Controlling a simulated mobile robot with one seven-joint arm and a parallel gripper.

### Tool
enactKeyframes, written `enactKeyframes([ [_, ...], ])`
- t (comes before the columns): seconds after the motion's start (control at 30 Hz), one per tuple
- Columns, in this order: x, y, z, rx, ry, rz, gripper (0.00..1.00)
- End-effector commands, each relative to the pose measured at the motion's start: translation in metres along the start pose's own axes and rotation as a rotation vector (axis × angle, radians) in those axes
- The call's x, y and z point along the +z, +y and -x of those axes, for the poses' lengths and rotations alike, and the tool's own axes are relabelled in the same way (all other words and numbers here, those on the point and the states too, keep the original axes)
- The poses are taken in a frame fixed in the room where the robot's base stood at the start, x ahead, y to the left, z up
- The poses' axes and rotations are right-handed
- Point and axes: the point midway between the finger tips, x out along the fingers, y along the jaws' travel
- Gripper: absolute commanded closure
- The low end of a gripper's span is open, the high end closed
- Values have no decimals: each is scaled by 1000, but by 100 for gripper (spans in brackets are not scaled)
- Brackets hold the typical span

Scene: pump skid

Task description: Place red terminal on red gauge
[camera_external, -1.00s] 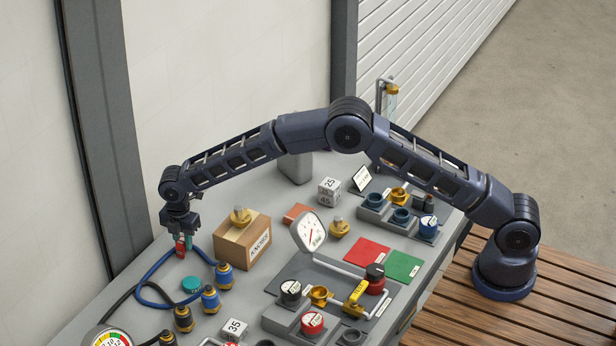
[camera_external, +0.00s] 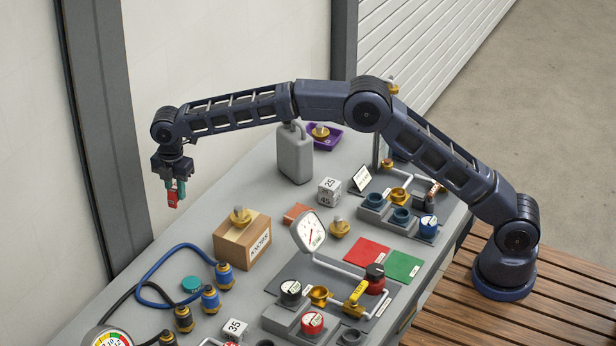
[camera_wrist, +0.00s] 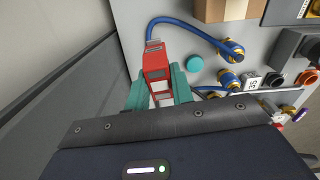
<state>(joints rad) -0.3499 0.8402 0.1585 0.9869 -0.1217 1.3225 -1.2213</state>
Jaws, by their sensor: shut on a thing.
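A red block-like terminal (camera_external: 173,201) is held upright between the teal fingers of my gripper (camera_external: 176,187), in the air above the far left part of the grey bench. The wrist view shows the red terminal (camera_wrist: 155,62) between the shut fingers (camera_wrist: 160,92), with pale patches on its near face. A round red gauge (camera_external: 313,322) with a white face sits on the grey block of the pump skid at the front, well to the right of my gripper and lower than it.
A cardboard box (camera_external: 243,240) with a brass knob on top stands between my gripper and the skid. A blue hose (camera_external: 145,275) loops on the bench left of the box. A grey canister (camera_external: 295,155) stands farther back.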

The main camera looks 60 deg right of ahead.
Motion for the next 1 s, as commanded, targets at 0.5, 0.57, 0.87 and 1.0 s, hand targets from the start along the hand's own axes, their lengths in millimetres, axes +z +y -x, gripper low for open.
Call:
enactKeyframes([
  [0.5, -92, -126, 57, -6, 18, -33, 100],
  [0.57, -102, -146, 63, -6, 20, -38, 100],
  [0.87, -142, -255, 86, -9, 21, -70, 100],
  [1.0, -153, -308, 92, -9, 18, -84, 100],
])
